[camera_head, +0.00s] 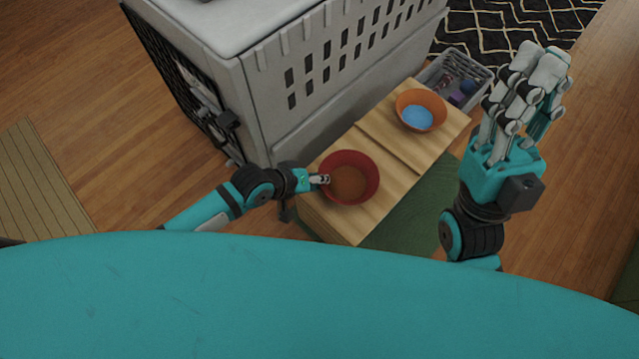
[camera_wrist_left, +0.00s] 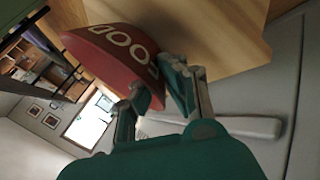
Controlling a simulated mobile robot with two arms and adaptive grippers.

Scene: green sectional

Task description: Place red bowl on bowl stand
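The red bowl (camera_head: 366,166) is at the near half of the wooden bowl stand (camera_head: 332,222), its opening up and its inside brown. In the left wrist view the bowl (camera_wrist_left: 105,62) shows white lettering. My left gripper (camera_head: 323,180) is at the bowl's left rim. Its fingers (camera_wrist_left: 158,88) straddle the bowl's wall and appear shut on it. Whether the bowl's base touches the stand (camera_wrist_left: 225,30) is hidden. My right gripper (camera_head: 535,62) is raised to the right, away from the stand, with nothing visible in it; its finger gap is unclear.
An orange bowl (camera_head: 422,98) with blue contents sits in the stand's far half. A large grey pet crate (camera_head: 290,85) stands close behind and left. A grey basket (camera_head: 455,75) of items is beyond the stand. Open wooden floor lies at the right.

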